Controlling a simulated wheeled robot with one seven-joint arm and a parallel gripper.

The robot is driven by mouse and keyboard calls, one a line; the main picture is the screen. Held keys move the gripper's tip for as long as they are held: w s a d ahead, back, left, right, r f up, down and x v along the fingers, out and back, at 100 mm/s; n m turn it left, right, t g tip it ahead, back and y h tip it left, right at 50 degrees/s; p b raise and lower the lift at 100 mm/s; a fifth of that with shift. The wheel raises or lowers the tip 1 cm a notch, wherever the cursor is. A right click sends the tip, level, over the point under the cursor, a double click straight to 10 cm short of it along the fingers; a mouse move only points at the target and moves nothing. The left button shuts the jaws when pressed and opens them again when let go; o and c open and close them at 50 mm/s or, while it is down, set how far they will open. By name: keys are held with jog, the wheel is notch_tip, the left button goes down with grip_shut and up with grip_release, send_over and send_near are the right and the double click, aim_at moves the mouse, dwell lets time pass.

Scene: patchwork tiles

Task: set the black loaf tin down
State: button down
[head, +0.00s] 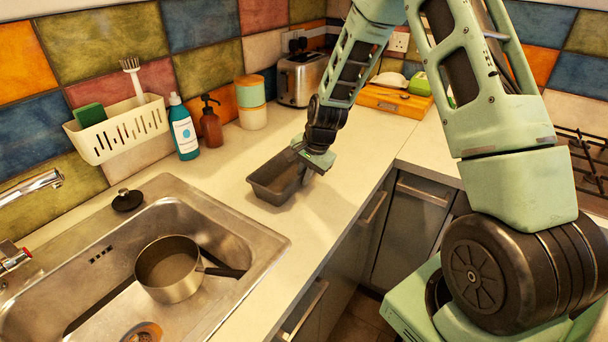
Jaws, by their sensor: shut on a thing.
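The black loaf tin (272,182) is upright on or just above the pale counter (335,205), right of the sink; I cannot tell whether its base touches the counter. My gripper (307,172) is at the tin's right end and is shut on it. The fingertips are partly hidden by the gripper body and the tin's wall. The inside of the tin looks empty.
A steel sink (225,218) holding a saucepan (168,270) lies to the left. Behind stand a blue bottle (184,130), a brown pump bottle (210,124), a canister (252,104) and a toaster (300,78). The counter's front edge is close on the right.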

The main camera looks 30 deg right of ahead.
jog(key=c, duration=1.5)
grip_release()
jog(key=shift+c, duration=0.2)
jog(key=b+v, duration=0.1)
jog(key=v, duration=1.1)
jog(key=s+a+r+n+g, duration=0.1)
jog(key=s+a+n, duration=0.4)
jog(key=a, duration=0.4)
jog(key=s+a+r+n+g, duration=0.15)
jog(key=s+a+n, duration=0.3)
jog(key=a, duration=0.45)
jog(key=s+a+n, duration=0.4)
jog(key=s+n, duration=0.2)
jog(key=s, duration=0.3)
jog(key=s+a+n, duration=0.3)
jog(key=s+n, duration=0.3)
jog(key=s, duration=0.4)
jog(key=shift+a+r+g+h, duration=0.25)
jog(key=shift+a+g+h, duration=0.1)
jog(key=shift+a+h, duration=0.05)
jog(key=shift+w, duration=0.1)
